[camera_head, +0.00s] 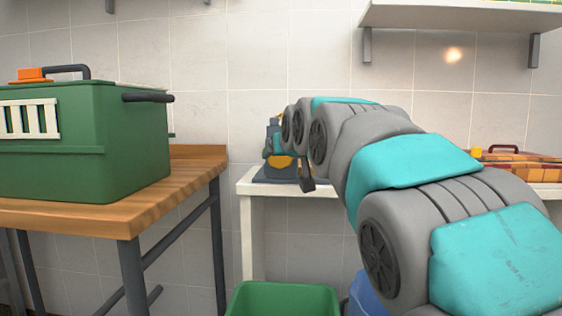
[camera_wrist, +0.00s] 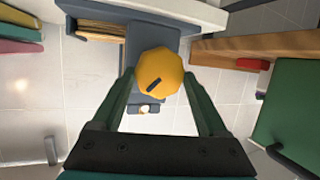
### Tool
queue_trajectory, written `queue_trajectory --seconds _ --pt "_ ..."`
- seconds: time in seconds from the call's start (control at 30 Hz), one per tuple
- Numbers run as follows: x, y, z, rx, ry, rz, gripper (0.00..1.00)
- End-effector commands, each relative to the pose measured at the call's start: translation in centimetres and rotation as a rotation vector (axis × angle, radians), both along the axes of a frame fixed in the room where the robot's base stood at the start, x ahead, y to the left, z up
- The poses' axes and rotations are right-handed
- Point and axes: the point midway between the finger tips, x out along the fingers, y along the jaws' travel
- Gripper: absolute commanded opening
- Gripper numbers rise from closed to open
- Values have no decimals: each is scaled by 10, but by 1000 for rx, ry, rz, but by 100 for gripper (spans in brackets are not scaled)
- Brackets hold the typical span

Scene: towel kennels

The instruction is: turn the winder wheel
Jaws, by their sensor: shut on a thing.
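The winder wheel (camera_wrist: 160,66) is a yellow, many-sided knob with a short dark mark on its face. It sits between the two green fingers of my gripper (camera_wrist: 159,76) in the wrist view, and the gripper is shut on it. The winder's blue-grey body (camera_wrist: 140,36) shows behind the wheel. In the head view the winder's dark base (camera_head: 262,176) stands on the white bench (camera_head: 249,188). There my arm hides much of the winder, and only a bit of the yellow wheel (camera_head: 284,162) shows.
A green kennel box (camera_head: 110,150) with a dark handle stands on a wooden table (camera_head: 185,175) at left. A green bin (camera_head: 283,300) is on the floor below the bench. A wall shelf (camera_head: 460,15) hangs at upper right. An orange-brown case (camera_head: 515,163) lies on the right.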

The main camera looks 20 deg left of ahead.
Motion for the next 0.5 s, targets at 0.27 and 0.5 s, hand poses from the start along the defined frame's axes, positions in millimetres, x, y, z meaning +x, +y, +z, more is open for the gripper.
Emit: queue_trajectory --seconds 0.27,0.5 --pt "0 -2 -6 229 57 2 21" --pt "1 -2 -8 365 93 0 21"
